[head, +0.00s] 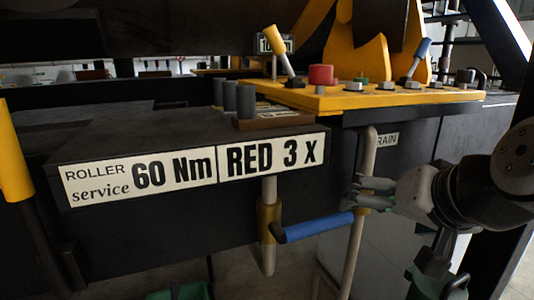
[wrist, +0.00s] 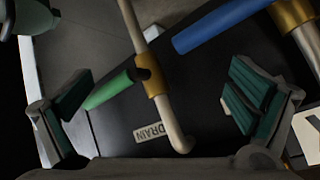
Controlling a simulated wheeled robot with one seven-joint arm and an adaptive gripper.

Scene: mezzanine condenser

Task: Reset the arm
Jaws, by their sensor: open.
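My gripper (head: 364,192) is open at the right of the head view, beside a beige drain pipe and to the right of the blue valve handle (head: 315,228). In the wrist view my gripper (wrist: 160,98) has its two teal-padded fingers wide apart. A green valve handle (wrist: 108,90) and the drain pipe (wrist: 158,85) with its brass collar show between them. I cannot tell the depth between fingers and pipe, and I see no contact. The blue handle (wrist: 222,24) lies beyond, at upper right. The green handle is hidden in the head view.
A yellow control panel (head: 330,103) with levers and a red button (head: 322,75) stands above my gripper. A dark box with "60 Nm" and "RED 3 x" labels (head: 270,157) is at left. A yellow post (head: 14,155) stands at the far left. A "DRAIN" label (wrist: 153,131) is behind the pipe.

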